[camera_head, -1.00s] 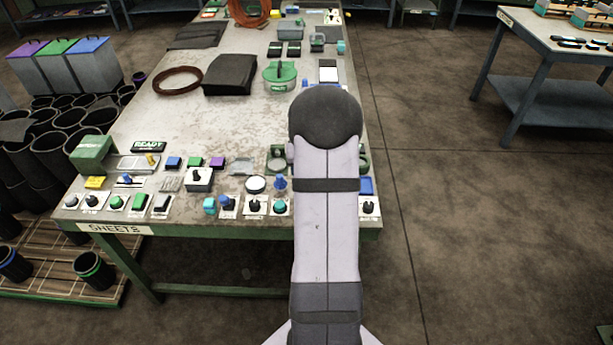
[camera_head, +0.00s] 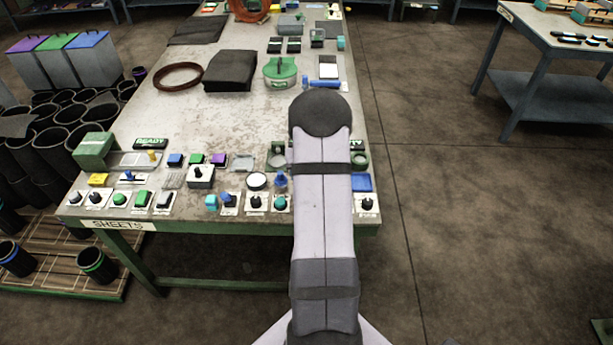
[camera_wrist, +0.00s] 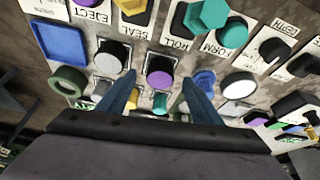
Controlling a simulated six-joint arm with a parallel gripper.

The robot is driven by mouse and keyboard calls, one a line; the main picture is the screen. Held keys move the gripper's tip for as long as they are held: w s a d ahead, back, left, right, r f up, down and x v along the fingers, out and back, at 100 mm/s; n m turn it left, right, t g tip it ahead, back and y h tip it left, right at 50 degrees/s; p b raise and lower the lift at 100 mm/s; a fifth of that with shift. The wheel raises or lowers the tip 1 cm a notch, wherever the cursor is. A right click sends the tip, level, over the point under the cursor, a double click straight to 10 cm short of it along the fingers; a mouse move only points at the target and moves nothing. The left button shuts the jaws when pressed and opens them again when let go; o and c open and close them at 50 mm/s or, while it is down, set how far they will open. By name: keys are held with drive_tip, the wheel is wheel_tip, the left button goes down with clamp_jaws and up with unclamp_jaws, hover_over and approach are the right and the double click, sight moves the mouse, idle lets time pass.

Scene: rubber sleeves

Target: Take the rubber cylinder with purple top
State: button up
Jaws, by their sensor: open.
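In the wrist view, a short black round piece with a purple face (camera_wrist: 160,76) stands among the table's controls, between my gripper's fingertips in the picture. Whether it is a sleeve or a knob, and how far it is from the fingers, I cannot tell. My gripper (camera_wrist: 158,82) is open, its two blue fingers apart with nothing visibly held. In the head view, a black cylinder with a purple band (camera_head: 139,74) stands on the floor beside the bins. My arm hides my gripper and part of the table's right side there.
The table (camera_head: 180,115) has crowded controls along its front. A grey-topped black knob (camera_wrist: 111,57), green ring (camera_wrist: 67,80) and blue tray (camera_wrist: 58,41) lie close to my fingers. Black sleeves (camera_head: 50,135) stand at left.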

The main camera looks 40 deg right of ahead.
drive_tip(key=shift+x, duration=1.25)
drive_tip(key=shift+c, duration=0.3)
drive_tip(key=c, duration=1.1)
drive_tip(key=shift+r, duration=0.1)
